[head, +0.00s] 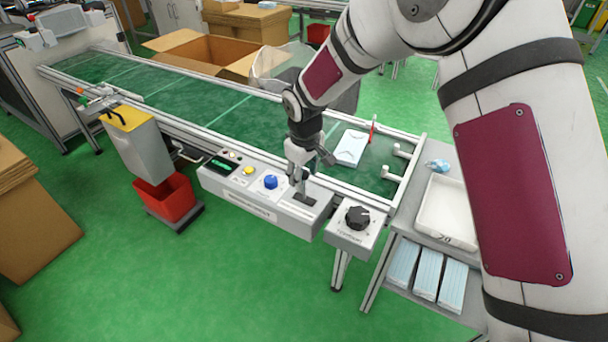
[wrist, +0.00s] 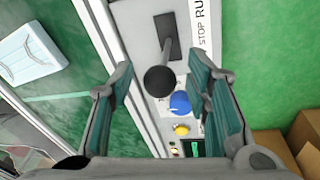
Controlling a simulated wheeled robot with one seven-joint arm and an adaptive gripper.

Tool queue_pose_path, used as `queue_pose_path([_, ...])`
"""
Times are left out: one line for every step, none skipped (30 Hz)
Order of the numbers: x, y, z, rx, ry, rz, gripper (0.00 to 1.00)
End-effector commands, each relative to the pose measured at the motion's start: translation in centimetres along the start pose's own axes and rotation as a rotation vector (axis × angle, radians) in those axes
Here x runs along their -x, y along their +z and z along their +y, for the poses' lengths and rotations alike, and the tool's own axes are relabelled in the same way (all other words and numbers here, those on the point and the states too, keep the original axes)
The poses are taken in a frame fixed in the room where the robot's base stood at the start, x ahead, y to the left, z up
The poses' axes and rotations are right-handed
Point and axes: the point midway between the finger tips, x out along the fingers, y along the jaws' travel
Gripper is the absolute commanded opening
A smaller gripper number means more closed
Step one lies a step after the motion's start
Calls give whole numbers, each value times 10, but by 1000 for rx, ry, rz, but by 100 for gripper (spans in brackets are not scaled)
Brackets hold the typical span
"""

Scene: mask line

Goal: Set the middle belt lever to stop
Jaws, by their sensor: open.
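The belt lever has a round black knob (wrist: 160,80) on a grey stem above a dark slot plate (wrist: 166,24). STOP and RUN are printed beside it on a white label (wrist: 201,30). In the wrist view the knob shows below the plate, beyond the STOP end; perspective leaves the exact setting unclear. My gripper (wrist: 164,92) is open, one finger on each side of the knob in the picture, with visible gaps. In the head view my gripper (head: 300,174) is above the slot plate (head: 304,199) on the control box (head: 250,207) and hides most of the lever.
A blue knob (head: 271,182) and a yellow button (head: 248,171) sit left of the lever. A black dial (head: 358,217) is on a separate box to the right. The green belt (head: 215,105) runs behind, carrying a white-blue pack (head: 351,147). A red bin (head: 166,199) stands left.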

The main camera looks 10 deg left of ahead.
Motion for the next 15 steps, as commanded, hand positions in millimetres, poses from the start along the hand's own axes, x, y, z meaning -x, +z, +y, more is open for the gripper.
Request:
queue_pose_path([7,0,1,0,1,2,44])
queue_pose_path([11,-1,1,-1,2,3,44])
queue_pose_path([18,-1,1,-1,2,4,44])
queue_pose_path([24,-1,0,-1,2,4,44])
queue_pose_path([30,-1,0,-1,1,4,44])
queue_pose_path([39,-1,0,-1,2,6,44])
queue_pose_path([45,-1,0,0,1,5,44])
queue_pose_path([51,-1,0,0,2,5,44])
queue_pose_path([60,-1,0,1,2,5,44])
queue_pose_path([66,-1,0,1,2,4,44])
queue_pose_path([72,-1,0,1,2,6,44])
queue_pose_path([79,-1,0,0,1,5,44])
queue_pose_path([84,-1,0,0,1,5,44])
queue_pose_path([89,-2,0,0,1,6,44])
queue_pose_path([94,-2,-1,0,1,5,44])
